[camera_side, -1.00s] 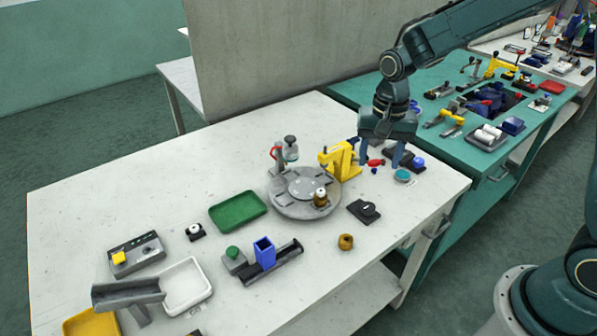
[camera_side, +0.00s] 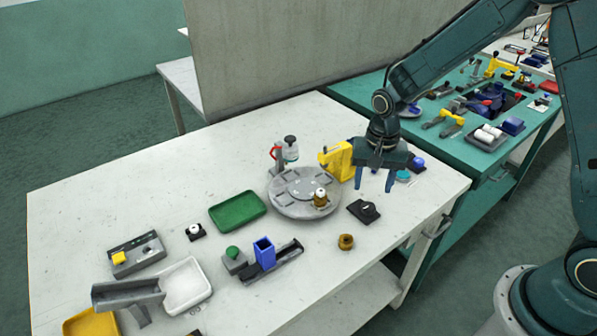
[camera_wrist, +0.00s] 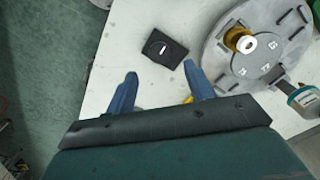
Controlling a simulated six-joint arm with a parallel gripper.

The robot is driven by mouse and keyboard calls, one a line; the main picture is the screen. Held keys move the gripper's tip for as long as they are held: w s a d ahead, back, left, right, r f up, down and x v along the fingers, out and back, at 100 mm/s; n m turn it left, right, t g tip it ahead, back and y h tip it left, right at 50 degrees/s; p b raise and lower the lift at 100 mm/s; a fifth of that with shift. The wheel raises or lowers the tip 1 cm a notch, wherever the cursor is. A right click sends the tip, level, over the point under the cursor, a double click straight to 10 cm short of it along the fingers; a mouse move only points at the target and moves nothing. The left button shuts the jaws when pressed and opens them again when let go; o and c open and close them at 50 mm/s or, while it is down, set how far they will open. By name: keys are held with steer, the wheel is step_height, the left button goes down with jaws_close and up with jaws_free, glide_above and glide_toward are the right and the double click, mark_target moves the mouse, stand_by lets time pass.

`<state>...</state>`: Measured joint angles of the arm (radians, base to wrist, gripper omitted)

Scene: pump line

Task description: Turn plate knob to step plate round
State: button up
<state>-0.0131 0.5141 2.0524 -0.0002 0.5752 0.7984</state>
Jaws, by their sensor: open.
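The round grey plate (camera_side: 290,205) lies on the white table. A brass part with a white top (camera_side: 320,197) stands on its front right side, and it also shows in the wrist view (camera_wrist: 238,40). The black knob on a dark square base (camera_side: 364,210) sits just right of the plate; in the wrist view the knob (camera_wrist: 165,48) has a white mark on top. My gripper (camera_side: 375,188) is open and empty, pointing down above the table, above and slightly right of the knob. In the wrist view its blue fingers are apart, with the knob ahead, roughly between them.
A yellow clamp-like device (camera_side: 337,160) stands behind the plate, close to my gripper's left. A brass ring (camera_side: 346,241) lies in front of the knob. A green tray (camera_side: 237,211) and a blue hopper (camera_side: 264,251) stand to the left. The table's right edge is near.

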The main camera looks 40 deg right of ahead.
mark_target(369, 206)
steer(key=shift+f, duration=3.45)
steer(key=shift+c, duration=0.2)
steer(key=c, duration=0.9)
